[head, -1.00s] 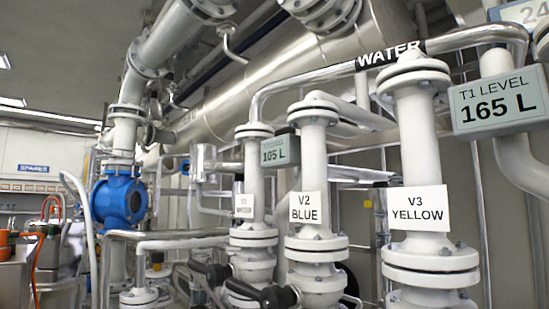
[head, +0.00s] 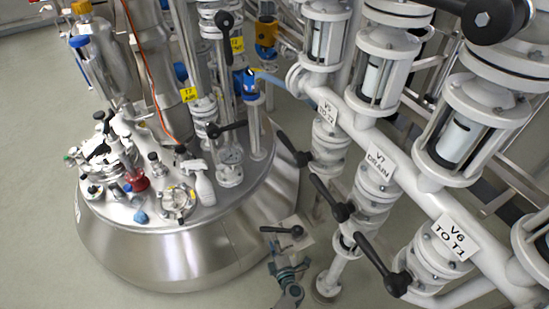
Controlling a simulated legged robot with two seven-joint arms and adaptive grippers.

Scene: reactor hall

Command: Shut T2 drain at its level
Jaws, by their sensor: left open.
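A white pipe carries a valve labelled V7 DRAIN (head: 378,160), with a black lever (head: 328,195) slanting up to the left. To its left and farther back is V5 TO T2 (head: 328,110), with a black lever (head: 291,147). Nearer is V6 TO T1 (head: 452,238), with a black lever (head: 378,260). A small black lever (head: 281,230) lies over a pale plate beside the tank; I cannot read any label there. My left gripper (head: 286,268) is open at the bottom centre, just below that small lever and apart from it. My right gripper and the level displays are out of view.
A round steel tank (head: 190,255) stands at the left, with bottles, fittings and a white spray bottle (head: 200,185) on its lid. Sight glasses (head: 455,135) crowd the upper right. Bare floor lies at the left.

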